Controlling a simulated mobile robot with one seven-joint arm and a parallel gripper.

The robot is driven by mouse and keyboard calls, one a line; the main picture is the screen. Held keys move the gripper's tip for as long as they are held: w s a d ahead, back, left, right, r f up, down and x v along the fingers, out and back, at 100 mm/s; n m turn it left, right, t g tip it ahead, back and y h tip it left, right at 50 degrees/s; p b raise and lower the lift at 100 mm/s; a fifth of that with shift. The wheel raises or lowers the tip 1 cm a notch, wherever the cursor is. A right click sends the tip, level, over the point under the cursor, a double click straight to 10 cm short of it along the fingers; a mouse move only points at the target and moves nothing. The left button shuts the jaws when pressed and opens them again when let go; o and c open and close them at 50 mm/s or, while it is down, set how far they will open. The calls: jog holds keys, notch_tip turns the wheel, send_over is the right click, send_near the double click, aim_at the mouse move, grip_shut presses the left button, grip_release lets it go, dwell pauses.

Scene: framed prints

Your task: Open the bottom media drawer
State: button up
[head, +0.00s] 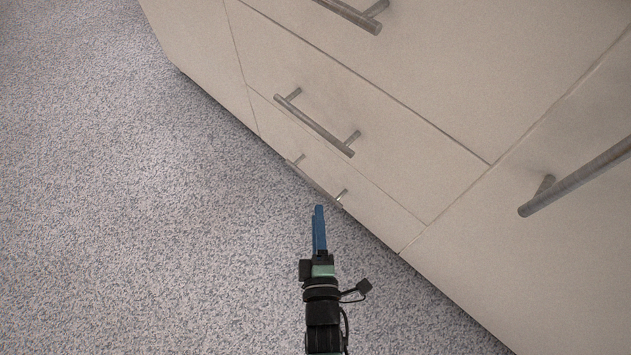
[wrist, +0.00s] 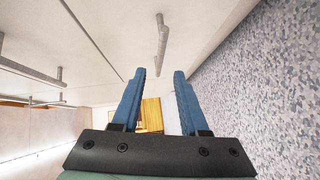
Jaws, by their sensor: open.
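The bottom drawer (head: 375,207) is the lowest, shallow front of a cream cabinet, and it sits flush and closed. Its metal bar handle (head: 315,182) runs along the front just above the floor. My gripper (head: 319,208) has blue fingers and is close to the right end of this handle in the head view. In the wrist view my gripper (wrist: 160,72) is open and empty. A bar handle (wrist: 161,45) lies beyond the fingertips, in line with the gap between them, and appears apart from them.
A middle drawer handle (head: 315,122) and an upper handle (head: 350,12) stick out above. A long handle (head: 575,180) projects from the panel at right. The speckled floor (head: 130,220) is clear on the left. A yellow-brown object (wrist: 152,112) shows far off between the fingers.

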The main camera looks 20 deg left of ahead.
aim_at(316, 184)
jog(key=shift+b+x, duration=2.7)
jog(key=shift+x, duration=2.05)
grip_shut()
